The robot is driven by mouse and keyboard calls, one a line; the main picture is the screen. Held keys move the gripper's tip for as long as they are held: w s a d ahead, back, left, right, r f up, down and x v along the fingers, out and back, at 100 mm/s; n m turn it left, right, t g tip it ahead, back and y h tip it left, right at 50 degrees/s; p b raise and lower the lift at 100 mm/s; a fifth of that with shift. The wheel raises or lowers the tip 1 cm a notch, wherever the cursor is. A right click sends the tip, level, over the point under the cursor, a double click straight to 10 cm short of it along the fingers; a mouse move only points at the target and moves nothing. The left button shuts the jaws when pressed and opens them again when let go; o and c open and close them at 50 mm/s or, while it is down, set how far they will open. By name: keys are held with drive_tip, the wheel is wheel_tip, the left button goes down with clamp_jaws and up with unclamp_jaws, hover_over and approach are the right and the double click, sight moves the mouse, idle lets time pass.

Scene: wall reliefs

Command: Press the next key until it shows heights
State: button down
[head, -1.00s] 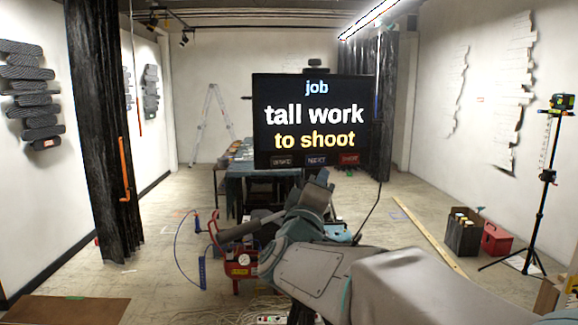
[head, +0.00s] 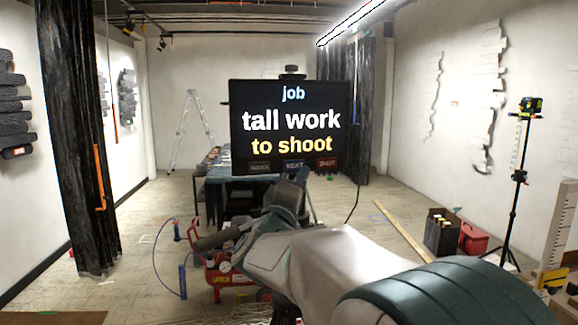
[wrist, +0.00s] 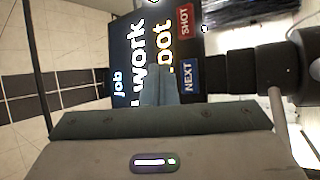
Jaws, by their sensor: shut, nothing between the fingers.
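A black screen (head: 240,120) shows "job" in blue, "tall work" in white and "to shoot" in yellow. Along its lower edge sit a grey key (head: 260,167), the blue NEXT key (head: 293,165) and the red SHOT key (head: 326,164). In the wrist view the screen appears turned sideways, with the NEXT key (wrist: 188,76) and the SHOT key (wrist: 185,22) at its right. My gripper (head: 302,174) is shut and empty, just below the NEXT key in the head view. The frames do not clearly show whether it touches the key.
A table (head: 212,185) with items stands behind the screen. A red compressor (head: 222,275) is on the floor left of my arm. A black tool box (head: 440,232), a red box (head: 473,238) and a tripod (head: 518,190) stand right. Wall reliefs hang on both sides.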

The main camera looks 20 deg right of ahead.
sight(300, 161)
drive_tip(key=shift+w+d+p, duration=0.2)
drive_tip(key=shift+w+p, duration=0.05)
drive_tip(key=shift+w, duration=0.9)
drive_tip(key=shift+w+d+p, duration=0.15)
drive_tip(key=shift+w+p, duration=0.05)
drive_tip(key=shift+w, duration=0.9)
drive_tip(key=shift+w, duration=0.1)
drive_tip(key=shift+w, duration=0.3)
drive_tip(key=shift+w+d+p, duration=0.15)
drive_tip(key=shift+w+p, duration=0.2)
drive_tip(key=shift+w, duration=0.05)
idle(0.9)
drive_tip(key=shift+s, duration=0.85)
drive_tip(key=s, duration=0.2)
drive_tip(key=s+a+b, duration=0.1)
drive_tip(key=s, duration=0.2)
idle(0.4)
